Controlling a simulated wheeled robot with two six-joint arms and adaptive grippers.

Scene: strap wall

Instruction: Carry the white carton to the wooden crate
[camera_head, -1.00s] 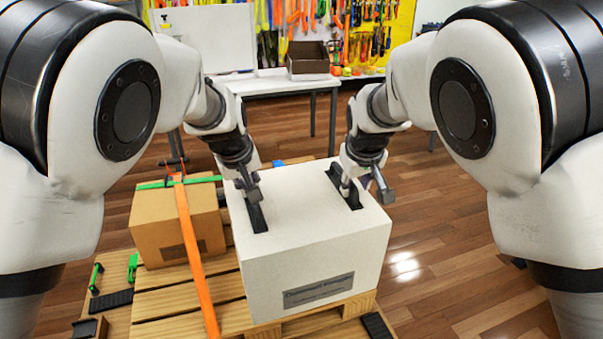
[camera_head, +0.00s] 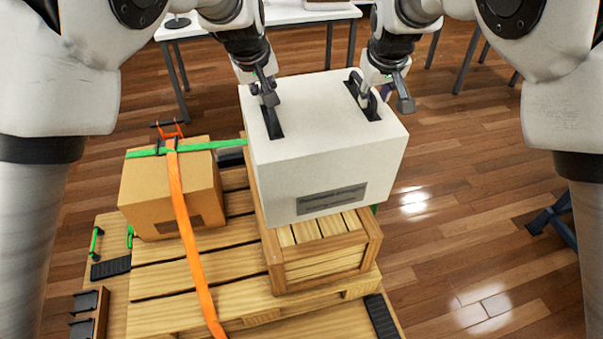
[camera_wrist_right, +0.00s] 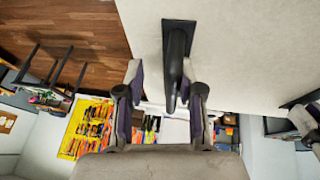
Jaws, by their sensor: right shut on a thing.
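The white carton (camera_head: 320,155), with a grey label on its front, is upright and level over the wooden crate (camera_head: 325,265). The crate's slatted top shows at the front; the carton hides the rest. I cannot tell whether the two touch. My right gripper (camera_head: 380,92) is shut on the carton's right handle, and in the right wrist view its fingers (camera_wrist_right: 165,95) straddle the dark handle (camera_wrist_right: 175,60) on the carton's top. My left gripper (camera_head: 265,92) is at the left handle and appears shut on it; its fingertips are small here.
The crate stands on a wooden pallet (camera_head: 195,285). A brown cardboard box (camera_head: 150,195) with an orange strap (camera_head: 187,230) and a green strap (camera_head: 205,146) is close on the left. A white table (camera_head: 290,14) stands behind. Open wood floor lies to the right.

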